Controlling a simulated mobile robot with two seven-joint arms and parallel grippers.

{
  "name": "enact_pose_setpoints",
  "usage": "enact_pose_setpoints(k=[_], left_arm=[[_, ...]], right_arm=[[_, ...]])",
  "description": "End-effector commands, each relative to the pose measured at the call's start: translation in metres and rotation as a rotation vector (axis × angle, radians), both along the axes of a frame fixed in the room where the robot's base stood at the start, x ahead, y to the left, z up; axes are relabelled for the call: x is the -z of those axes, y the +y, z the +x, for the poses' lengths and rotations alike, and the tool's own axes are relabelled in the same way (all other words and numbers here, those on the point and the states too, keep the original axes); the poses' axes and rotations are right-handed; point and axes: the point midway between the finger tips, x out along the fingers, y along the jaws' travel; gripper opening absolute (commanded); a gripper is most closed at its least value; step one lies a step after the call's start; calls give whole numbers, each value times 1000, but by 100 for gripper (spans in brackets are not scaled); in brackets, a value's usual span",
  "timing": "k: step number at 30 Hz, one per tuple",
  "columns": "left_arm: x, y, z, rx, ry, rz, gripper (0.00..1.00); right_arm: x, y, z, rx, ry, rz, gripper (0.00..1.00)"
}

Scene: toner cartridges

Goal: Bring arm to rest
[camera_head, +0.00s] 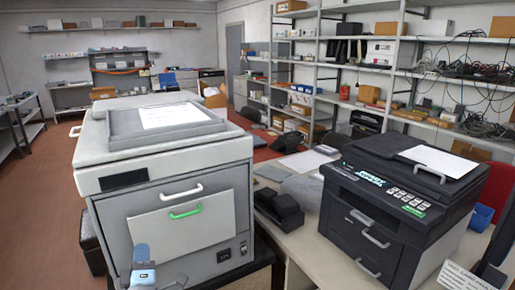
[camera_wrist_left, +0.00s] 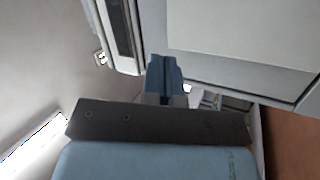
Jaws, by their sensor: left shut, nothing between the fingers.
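My left gripper (camera_head: 142,252) is at the bottom left of the head view, in front of the large grey printer (camera_head: 195,245). Its blue fingers also show in the left wrist view (camera_wrist_left: 165,72); they are together with nothing between them. The grey printer has a white handle (camera_head: 182,191) and a green handle (camera_head: 186,211) on its front. In the wrist view, the pale grey body beyond the fingers (camera_wrist_left: 240,40) looks like this printer's. I cannot tell the exact gap between it and the fingers. My right gripper is not in view.
A black printer (camera_head: 385,215) stands on the table at the right. A small black device (camera_head: 280,208) sits between the two printers. A paper sign (camera_head: 465,276) is at the bottom right corner. Shelves with boxes (camera_head: 380,95) line the back. The floor at the left is open.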

Motion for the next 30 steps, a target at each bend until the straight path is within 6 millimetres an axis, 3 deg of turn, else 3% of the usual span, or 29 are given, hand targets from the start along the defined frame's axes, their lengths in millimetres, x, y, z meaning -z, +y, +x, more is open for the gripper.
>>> enact_pose_setpoints(k=[1,5,9,15,18,21,30], left_arm=[[14,-16,-19,45,100,112,0],[67,-63,-78,184,369,446,0],[120,-103,-159,346,627,783,0],[164,-130,-258,523,862,1120,0],[172,-135,-285,571,915,1207,0],[176,-136,-297,592,939,1243,0],[178,-137,-298,594,942,1247,0]], right_arm=[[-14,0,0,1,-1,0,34],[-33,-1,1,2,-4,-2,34],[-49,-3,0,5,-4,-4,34],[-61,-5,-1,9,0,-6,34],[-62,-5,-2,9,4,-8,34],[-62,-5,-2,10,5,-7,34],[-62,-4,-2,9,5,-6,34]])
